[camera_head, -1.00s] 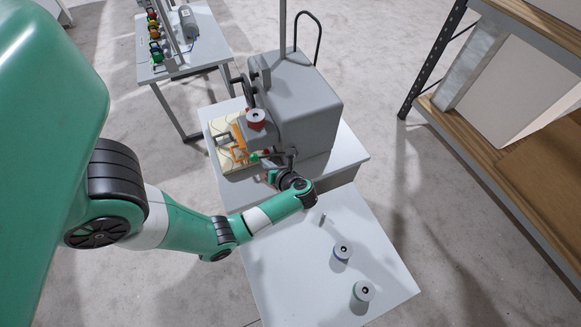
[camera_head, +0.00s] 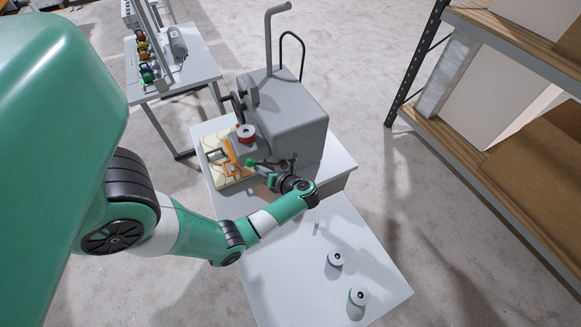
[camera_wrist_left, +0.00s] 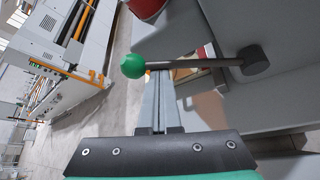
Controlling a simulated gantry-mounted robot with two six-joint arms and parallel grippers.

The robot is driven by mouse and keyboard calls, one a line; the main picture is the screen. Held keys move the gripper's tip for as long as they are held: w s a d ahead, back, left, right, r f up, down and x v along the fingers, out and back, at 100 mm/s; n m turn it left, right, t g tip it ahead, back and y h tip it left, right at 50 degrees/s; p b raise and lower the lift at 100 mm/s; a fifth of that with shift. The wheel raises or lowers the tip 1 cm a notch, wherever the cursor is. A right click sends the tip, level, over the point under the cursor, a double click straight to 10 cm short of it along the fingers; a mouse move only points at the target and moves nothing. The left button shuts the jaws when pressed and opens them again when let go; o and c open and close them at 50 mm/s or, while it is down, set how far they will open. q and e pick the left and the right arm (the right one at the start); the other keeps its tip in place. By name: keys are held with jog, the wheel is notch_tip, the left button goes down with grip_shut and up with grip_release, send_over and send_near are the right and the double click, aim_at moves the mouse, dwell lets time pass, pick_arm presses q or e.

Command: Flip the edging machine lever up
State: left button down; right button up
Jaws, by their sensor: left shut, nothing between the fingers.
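The edging machine (camera_head: 290,112) is a large grey block on a white table. Its lever is a dark rod with a green ball knob (camera_head: 250,163). In the left wrist view the lever rod (camera_wrist_left: 205,63) runs across from a dark pivot (camera_wrist_left: 254,60) to the green knob (camera_wrist_left: 132,66). My left gripper (camera_wrist_left: 159,74) is shut and empty. Its fingertips are at the rod, close to the knob; I cannot tell whether they touch it. In the head view my left gripper (camera_head: 262,173) is small and partly hidden by its wrist. My right gripper is not in view.
Two spools (camera_head: 336,259) (camera_head: 358,296) stand on the front white table (camera_head: 285,262). A table (camera_head: 190,72) with coloured items is behind left; a shelf (camera_head: 505,140) is at right.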

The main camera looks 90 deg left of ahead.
pick_arm(q)
jog(key=w+d+r+p, duration=0.1)
jog(key=w+d, duration=0.3)
jog(key=d, duration=0.4)
jog(key=shift+d+p, duration=0.2)
jog(key=shift+p, duration=0.1)
jog(key=shift+w, duration=0.1)
dwell(0.5)
